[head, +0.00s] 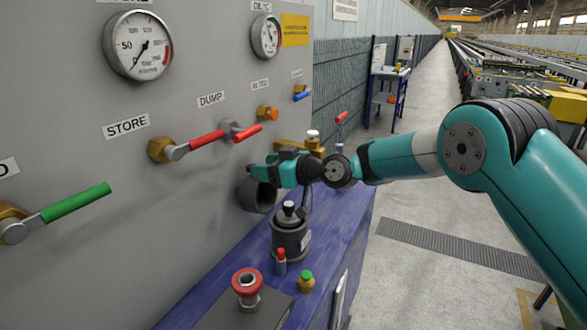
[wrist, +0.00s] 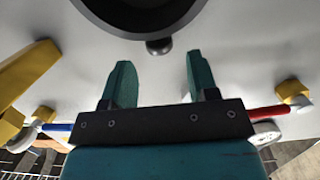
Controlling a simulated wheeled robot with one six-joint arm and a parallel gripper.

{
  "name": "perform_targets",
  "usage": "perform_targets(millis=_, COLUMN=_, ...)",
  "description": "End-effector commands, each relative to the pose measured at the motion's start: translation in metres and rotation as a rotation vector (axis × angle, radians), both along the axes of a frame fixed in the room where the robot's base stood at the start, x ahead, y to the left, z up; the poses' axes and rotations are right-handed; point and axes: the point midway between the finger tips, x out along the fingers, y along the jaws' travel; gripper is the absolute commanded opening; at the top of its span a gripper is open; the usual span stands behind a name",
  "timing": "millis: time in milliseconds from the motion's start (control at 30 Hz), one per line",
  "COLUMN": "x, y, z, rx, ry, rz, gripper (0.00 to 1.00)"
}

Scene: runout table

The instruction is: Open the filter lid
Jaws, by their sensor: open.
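The round dark housing (head: 258,195) on the grey panel looks like the filter. In the wrist view its dark ring (wrist: 105,22) is cut off by the top edge, with a small grey knob (wrist: 158,47) at its lower rim. I cannot tell whether the lid is shut. My gripper (head: 255,172) is beside the housing in the head view and hides part of it. In the wrist view my gripper (wrist: 159,68) is open and empty, its two teal fingers apart and pointing toward the knob, with a gap between.
A dark canister (head: 290,236) with a knob stands on the blue bench (head: 228,262) below my gripper. A red mushroom button (head: 248,283) is nearer. Red-handled valves (head: 205,140) and a green-handled valve (head: 75,202) stick out of the panel.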

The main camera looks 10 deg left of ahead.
Motion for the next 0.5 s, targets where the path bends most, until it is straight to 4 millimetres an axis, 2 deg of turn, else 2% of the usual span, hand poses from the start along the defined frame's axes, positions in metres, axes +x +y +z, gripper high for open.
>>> perform_targets(millis=167, x=-0.009, y=-0.029, z=0.003, rx=0.001, ry=0.0, rz=-0.005, gripper=0.54)
perform_targets(millis=500, x=-0.038, y=-0.111, z=0.018, rx=0.001, ry=-0.002, rz=-0.007, gripper=0.54)
